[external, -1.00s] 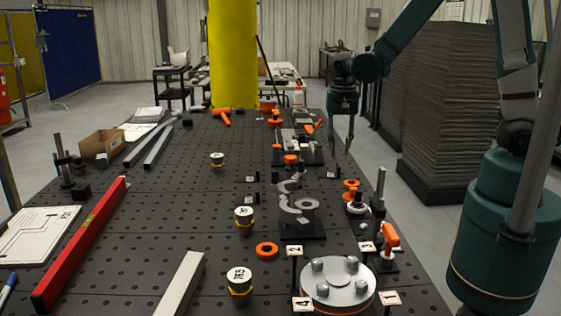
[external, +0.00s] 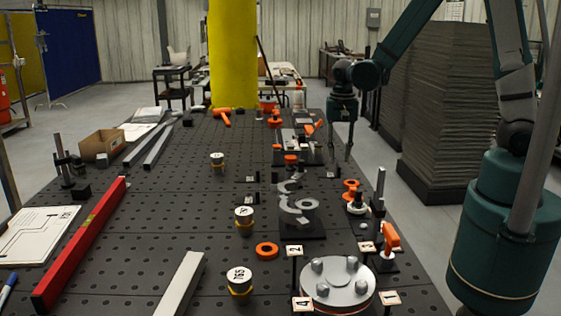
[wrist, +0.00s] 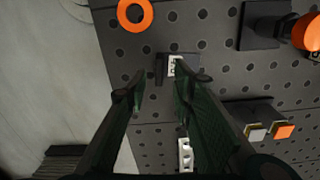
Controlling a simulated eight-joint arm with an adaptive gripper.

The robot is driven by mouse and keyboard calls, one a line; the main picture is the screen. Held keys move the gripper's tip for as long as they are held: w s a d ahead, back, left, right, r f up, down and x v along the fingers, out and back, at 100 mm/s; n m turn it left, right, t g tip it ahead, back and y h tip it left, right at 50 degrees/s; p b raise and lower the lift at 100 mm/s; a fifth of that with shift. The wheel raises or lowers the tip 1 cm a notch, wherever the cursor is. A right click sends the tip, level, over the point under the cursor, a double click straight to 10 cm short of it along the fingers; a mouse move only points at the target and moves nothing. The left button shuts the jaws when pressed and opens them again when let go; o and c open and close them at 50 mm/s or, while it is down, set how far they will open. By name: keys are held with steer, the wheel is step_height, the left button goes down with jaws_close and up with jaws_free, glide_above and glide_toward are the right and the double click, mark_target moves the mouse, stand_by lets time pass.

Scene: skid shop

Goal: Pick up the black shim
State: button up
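A small dark piece, apparently the black shim (wrist: 159,69), lies on the black perforated table beside a small white label (wrist: 173,66) in the wrist view. It is hard to tell from the dark table and the dark patch around the label. My gripper (wrist: 159,88) is open, with one finger on each side of the picture's middle and the dark piece showing just beyond the gap between the tips. Nothing is held. In the external view my gripper (external: 340,158) points down at the table's right side, above the label spot (external: 332,173).
An orange ring (wrist: 135,14) lies up and left of the fingers in the wrist view. A dark block with white and orange faces (wrist: 258,120) is at the right. In the external view an orange part (external: 351,187) and a grey bracket (external: 298,208) stand nearer the camera.

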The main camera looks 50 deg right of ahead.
mark_target(339, 165)
steer(key=shift+f, duration=0.15)
steer(key=shift+f, duration=2.45)
steer(key=shift+c, duration=0.2)
jaws_close()
